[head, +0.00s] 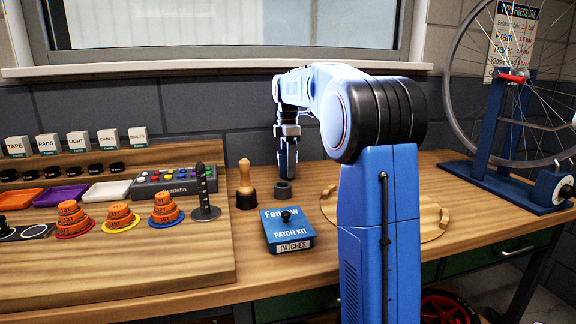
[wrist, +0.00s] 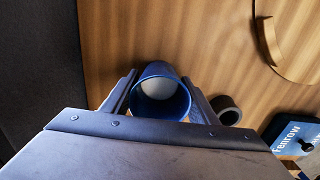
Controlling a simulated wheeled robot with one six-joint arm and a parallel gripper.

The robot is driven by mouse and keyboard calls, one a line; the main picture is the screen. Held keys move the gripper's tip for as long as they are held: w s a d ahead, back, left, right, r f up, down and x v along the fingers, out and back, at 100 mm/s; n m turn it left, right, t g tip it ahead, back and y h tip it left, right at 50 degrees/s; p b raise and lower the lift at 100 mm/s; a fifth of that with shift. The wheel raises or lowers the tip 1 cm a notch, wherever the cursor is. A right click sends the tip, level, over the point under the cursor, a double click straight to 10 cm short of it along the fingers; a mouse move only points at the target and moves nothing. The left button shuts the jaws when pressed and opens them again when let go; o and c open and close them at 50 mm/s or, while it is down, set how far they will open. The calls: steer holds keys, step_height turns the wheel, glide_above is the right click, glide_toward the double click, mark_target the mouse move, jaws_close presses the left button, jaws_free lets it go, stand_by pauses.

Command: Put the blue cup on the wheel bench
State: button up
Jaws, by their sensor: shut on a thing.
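The blue cup (wrist: 147,72) is between my gripper's fingers (wrist: 160,98) in the wrist view, its open mouth toward the camera and its pale inside showing. In the head view my gripper (head: 288,137) points down at the back of the wooden bench, shut on the cup (head: 288,163), which looks upright and dark. The cup is over the wooden top of the bench (head: 330,172), which carries a wheel in a blue stand at the right. I cannot tell whether the cup's base touches the wood.
A black ring (head: 283,190) lies close to the cup, with a wooden-handled tool (head: 245,180) left of it. A blue patch kit (head: 287,235) lies in front. A round wooden tray (head: 433,217) is partly behind my arm. The blue wheel stand (head: 489,135) is at right.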

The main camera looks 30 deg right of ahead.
steer(key=o, duration=1.1)
steer(key=shift+r, duration=0.1)
step_height(320, 180, up, 12)
